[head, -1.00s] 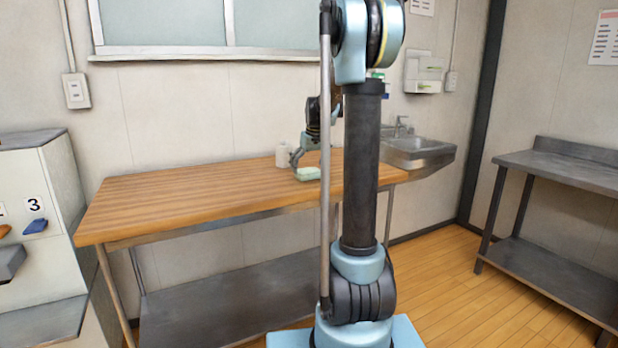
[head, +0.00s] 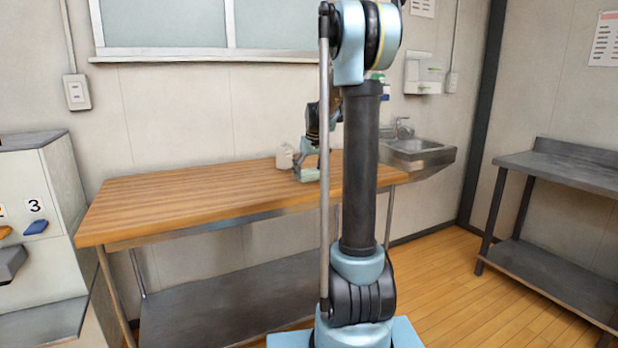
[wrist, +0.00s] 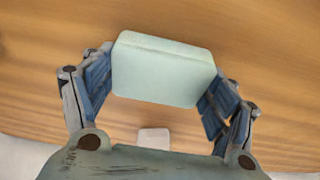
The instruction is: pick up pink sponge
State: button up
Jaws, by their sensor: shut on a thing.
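No pink sponge shows; the block between my fingers is a pale green, sponge-like block (wrist: 163,70). My gripper (wrist: 158,88) is shut on it, with one blue-padded finger against each end. In the head view my gripper (head: 305,168) is low over the right part of the wooden table, and the block (head: 310,176) shows small there, partly behind my arm. Whether the block touches the tabletop or is just above it, I cannot tell.
A small whitish container (head: 284,157) stands on the wooden table (head: 190,190) beside my gripper. A metal sink (head: 418,152) is to the right. The table's left part is clear. A cabinet (head: 45,180) stands at far left and a metal shelf table (head: 560,170) at right.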

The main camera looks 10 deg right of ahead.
aim_at(309, 171)
notch_tip(309, 171, up, 10)
dwell(0.6)
jog(key=shift+o, duration=0.7)
jog(key=c, duration=0.4)
jog(key=shift+o, duration=0.2)
jog(key=shift+s, duration=0.1)
